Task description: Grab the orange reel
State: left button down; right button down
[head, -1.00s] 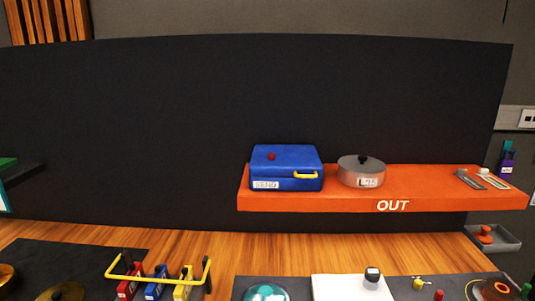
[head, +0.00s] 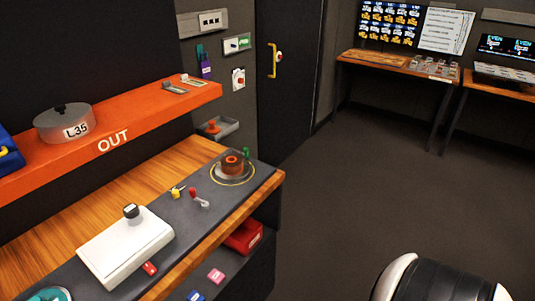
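A short orange-brown cylinder with a dark centre, which looks like the orange reel (head: 232,163), sits upright on a round dark plate with a yellow ring (head: 234,180). The plate is at the far right end of the wooden desk's dark panel (head: 187,205) in the head view. A smaller orange-red piece (head: 212,127) sits in a grey wall tray (head: 226,131) behind it. Neither of my grippers is in view.
The orange OUT shelf (head: 150,113) holds a grey round tin (head: 64,123) and overhangs the desk's left back. A white box with a black knob (head: 125,245) and small levers (head: 199,198) stand left of the reel. A red bin (head: 243,237) is below. Open floor (head: 350,200) lies right.

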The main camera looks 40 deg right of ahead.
aim_at(232, 164)
jog(key=z, duration=1.15)
jog(key=l, duration=0.1)
